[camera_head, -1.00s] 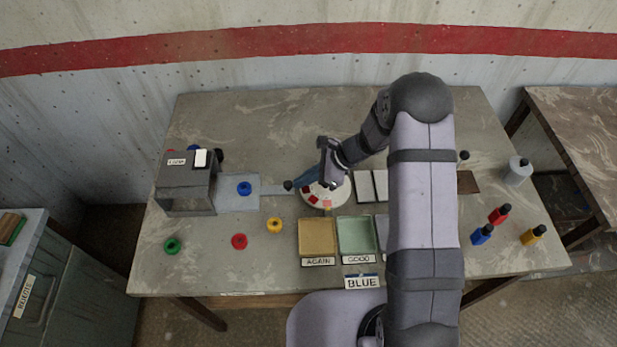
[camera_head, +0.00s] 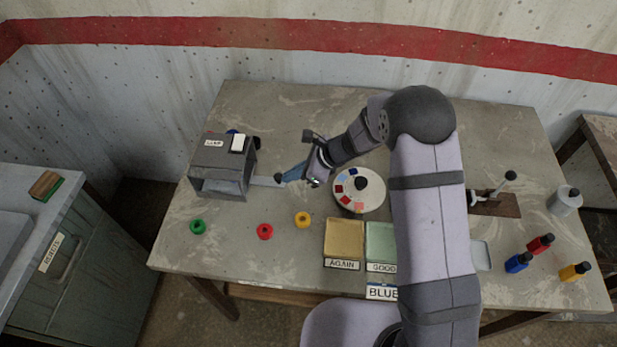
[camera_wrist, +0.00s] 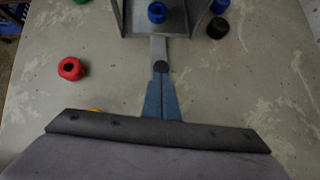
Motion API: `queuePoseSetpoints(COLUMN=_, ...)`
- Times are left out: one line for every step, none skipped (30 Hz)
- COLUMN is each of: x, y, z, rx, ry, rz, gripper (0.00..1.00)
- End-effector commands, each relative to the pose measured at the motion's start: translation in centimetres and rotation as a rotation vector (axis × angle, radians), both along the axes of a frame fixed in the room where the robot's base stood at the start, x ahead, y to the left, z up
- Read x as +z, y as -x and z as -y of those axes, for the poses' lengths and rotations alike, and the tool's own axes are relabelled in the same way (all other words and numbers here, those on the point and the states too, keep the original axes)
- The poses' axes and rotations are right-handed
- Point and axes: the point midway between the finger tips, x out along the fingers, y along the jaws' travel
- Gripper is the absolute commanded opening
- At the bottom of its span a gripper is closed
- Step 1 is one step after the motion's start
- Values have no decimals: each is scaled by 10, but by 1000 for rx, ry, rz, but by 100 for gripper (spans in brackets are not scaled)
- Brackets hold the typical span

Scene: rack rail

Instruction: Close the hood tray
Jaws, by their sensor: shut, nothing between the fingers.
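The grey hood (camera_head: 225,160) stands at the left of the table with its opening towards the front. Its tray (camera_wrist: 138,22) shows at the top of the wrist view with a blue ring (camera_wrist: 157,12) on it. In the head view the tray is mostly under the hood and the ring there is hidden. My gripper (camera_head: 284,177) is shut and empty.
Green (camera_head: 198,227), red (camera_head: 265,231) and yellow (camera_head: 303,219) rings lie in front of the hood. A round colour disc (camera_head: 372,202) lies right of my gripper, with AGAIN (camera_head: 344,240) and GOOD (camera_head: 380,240) trays before it. Small bottles stand far right.

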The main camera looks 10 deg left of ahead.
Motion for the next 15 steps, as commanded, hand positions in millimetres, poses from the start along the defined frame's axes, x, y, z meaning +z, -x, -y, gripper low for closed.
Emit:
queuePoseSetpoints(x=1, y=1, z=-4, rx=4, ry=-5, rz=-1, gripper=0)
queuePoseSetpoints(x=1, y=1, z=-5, rx=4, ry=-5, rz=-1, gripper=0)
queuePoseSetpoints(x=1, y=1, z=-4, rx=3, ry=-5, rz=-2, gripper=0)
queuePoseSetpoints(x=1, y=1, z=-4, rx=4, ry=-5, rz=-1, gripper=0)
queuePoseSetpoints(x=1, y=1, z=-5, rx=4, ry=-5, rz=-1, gripper=0)
queuePoseSetpoints(x=1, y=1, z=-5, rx=5, ry=-5, rz=-2, gripper=0)
queuePoseSetpoints(x=1, y=1, z=-5, rx=5, ry=-5, rz=-2, gripper=0)
queuePoseSetpoints(x=1, y=1, z=-5, rx=5, ry=-6, rz=-2, gripper=0)
queuePoseSetpoints(x=1, y=1, z=-5, rx=5, ry=-6, rz=-2, gripper=0)
queuePoseSetpoints(x=1, y=1, z=-5, rx=5, ry=-6, rz=-2, gripper=0)
queuePoseSetpoints(x=1, y=1, z=-5, rx=5, ry=-6, rz=-2, gripper=0)
queuePoseSetpoints(x=1, y=1, z=-4, rx=5, ry=-6, rz=-2, gripper=0)
queuePoseSetpoints(x=1, y=2, z=-3, rx=5, ry=-6, rz=-2, gripper=0)
queuePoseSetpoints(x=2, y=2, z=-2, rx=5, ry=-6, rz=-2, gripper=0)
queuePoseSetpoints(x=2, y=2, z=0, rx=5, ry=-6, rz=-2, gripper=0)
